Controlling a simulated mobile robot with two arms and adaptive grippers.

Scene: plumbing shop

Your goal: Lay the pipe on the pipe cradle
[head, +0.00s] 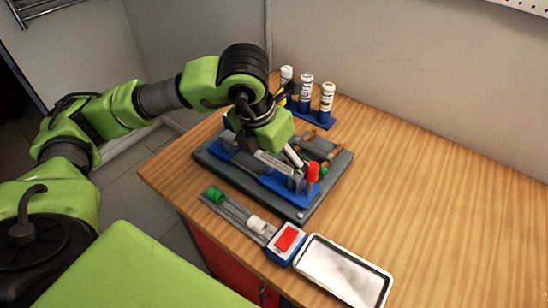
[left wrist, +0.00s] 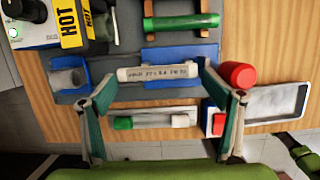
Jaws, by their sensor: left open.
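The pipe (left wrist: 158,72) is a short white tube with dark printed marks, lying crosswise in the left wrist view. It also shows in the head view (head: 273,163), just below my left gripper. The blue pipe cradle (left wrist: 180,54) is beside and partly behind the pipe; in the head view it is a blue block (head: 283,187) on the grey board. I cannot tell whether the pipe rests on it. My right gripper is not in view.
A red cap (head: 313,172) stands close by the pipe's right end. A green tube (left wrist: 180,22) lies behind. Green- and white-capped pieces (left wrist: 123,123), a red-faced box (head: 287,240) and a metal tray (head: 345,275) are in front. White bottles (head: 306,90) stand behind. The bench's right side is clear.

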